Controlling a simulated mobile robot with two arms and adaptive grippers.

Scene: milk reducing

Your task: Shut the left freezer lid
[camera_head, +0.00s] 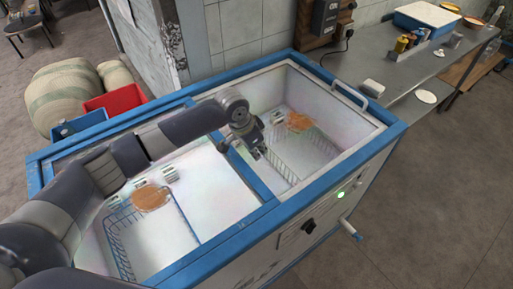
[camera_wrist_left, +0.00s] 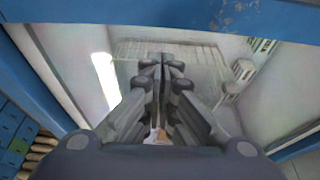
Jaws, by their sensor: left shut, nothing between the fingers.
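The chest freezer (camera_head: 268,203) has a blue frame and two compartments. The right compartment (camera_head: 345,130) is open and shows a wire basket and an orange-brown item inside. The left compartment (camera_head: 215,190) shows a similar basket and item; I cannot tell whether a clear lid lies over it. A pale bar handle (camera_head: 350,95) sits at the far right rim. My left gripper (camera_head: 258,153) is shut and empty, over the right compartment near the blue middle bar. In the left wrist view, its fingers (camera_wrist_left: 162,62) point toward a wire basket. My right gripper is not in view.
A metal counter (camera_head: 385,75) with a blue-rimmed tray (camera_head: 427,15) and dishes stands behind the freezer on the right. A red crate (camera_head: 115,101) and sacks (camera_head: 65,92) are at the left. The floor at the right front is clear.

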